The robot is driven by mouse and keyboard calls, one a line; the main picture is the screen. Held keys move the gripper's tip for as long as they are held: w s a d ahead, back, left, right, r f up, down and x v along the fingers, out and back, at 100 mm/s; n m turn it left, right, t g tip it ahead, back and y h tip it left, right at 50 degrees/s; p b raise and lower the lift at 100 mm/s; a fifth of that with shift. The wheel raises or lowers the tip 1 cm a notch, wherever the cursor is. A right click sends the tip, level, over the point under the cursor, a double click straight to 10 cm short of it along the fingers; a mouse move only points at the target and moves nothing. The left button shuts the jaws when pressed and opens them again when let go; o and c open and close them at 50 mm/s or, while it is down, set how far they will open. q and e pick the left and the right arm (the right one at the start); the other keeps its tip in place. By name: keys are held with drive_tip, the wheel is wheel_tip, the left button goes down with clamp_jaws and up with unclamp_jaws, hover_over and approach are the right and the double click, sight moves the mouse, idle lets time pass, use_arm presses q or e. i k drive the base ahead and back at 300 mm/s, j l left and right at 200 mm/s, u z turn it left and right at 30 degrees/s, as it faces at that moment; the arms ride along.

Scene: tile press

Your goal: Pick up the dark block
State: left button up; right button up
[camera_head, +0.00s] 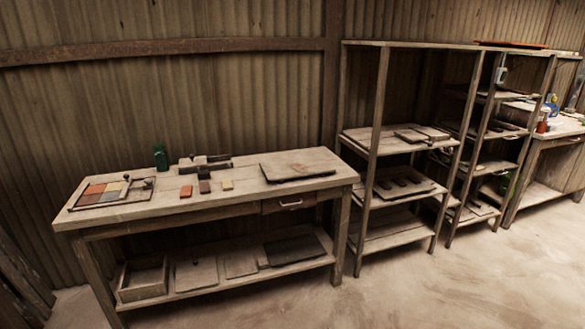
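A small dark brown block (204,187) lies on the wooden workbench (300,199), near the middle of its top. It sits between a red-orange block (186,191) on its left and a yellowish block (227,185) on its right. Just behind it is a dark press-like piece with a longer bar (217,167); whether the block touches it is hard to tell. Neither of my grippers is in view.
A board with coloured tiles (120,196) lies at the bench's left end, and a green bottle (161,158) stands at the back. A flat dark-edged board (297,172) lies on the right. Wooden shelves (392,144) stand right of the bench. The floor in front (430,290) is clear.

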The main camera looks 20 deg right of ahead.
sight(203, 174)
drive_tip(key=i+l, duration=0.15)
drive_tip(key=i, duration=0.3)
drive_tip(key=i+l, duration=0.15)
drive_tip(key=i, duration=0.3)
